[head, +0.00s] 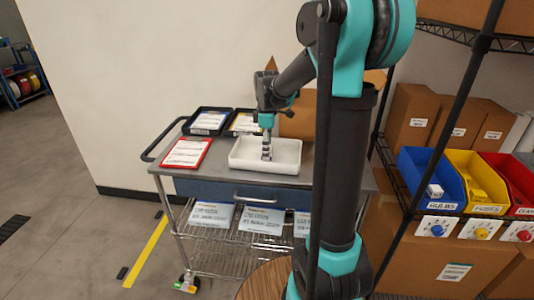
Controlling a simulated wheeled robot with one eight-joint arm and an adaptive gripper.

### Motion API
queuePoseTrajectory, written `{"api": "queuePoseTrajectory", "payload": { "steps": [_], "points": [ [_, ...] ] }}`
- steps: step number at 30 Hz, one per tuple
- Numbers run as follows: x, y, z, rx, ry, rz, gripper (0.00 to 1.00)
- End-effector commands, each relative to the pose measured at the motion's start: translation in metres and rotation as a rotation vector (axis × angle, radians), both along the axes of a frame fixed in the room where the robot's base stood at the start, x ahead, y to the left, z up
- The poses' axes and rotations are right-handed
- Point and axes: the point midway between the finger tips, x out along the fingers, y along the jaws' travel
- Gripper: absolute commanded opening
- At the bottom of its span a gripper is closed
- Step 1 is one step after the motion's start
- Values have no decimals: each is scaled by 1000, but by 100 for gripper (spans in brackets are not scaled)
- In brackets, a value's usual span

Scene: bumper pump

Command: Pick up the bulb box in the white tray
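The white tray (262,167) sits on top of the grey cart, left of my arm's dark column. My gripper (267,156) points down into the tray, near its middle. Its fingertips are small at this distance, and I cannot tell whether they are open or shut. I cannot make out a bulb box in the tray; the fingers may hide it, or it may blend with the white floor. A small white box (435,191) lies in the blue bin marked BULBS (422,173) on the right shelf.
A red-framed sheet (187,153) and two black document trays (208,121) (245,122) lie on the cart (222,180) around the white tray. A brown carton (300,117) stands behind it.

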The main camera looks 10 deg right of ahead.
Motion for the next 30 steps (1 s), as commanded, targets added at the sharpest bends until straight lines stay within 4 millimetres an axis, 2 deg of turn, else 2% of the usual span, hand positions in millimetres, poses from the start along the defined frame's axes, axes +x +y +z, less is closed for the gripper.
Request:
{"api": "queuePoseTrajectory", "payload": {
  "steps": [1, 10, 18, 23, 26, 30],
  "points": [
    [0, 0, 0, 0, 0, 0, 42],
    [0, 0, 0, 0, 0, 0, 5],
    [0, 0, 1, 0, 0, 0, 5],
    [0, 0, 9, 0, 0, 0, 5],
    [0, 0, 21, 0, 0, 0, 5],
    [0, 0, 49, 0, 0, 0, 5]
  ]
}}
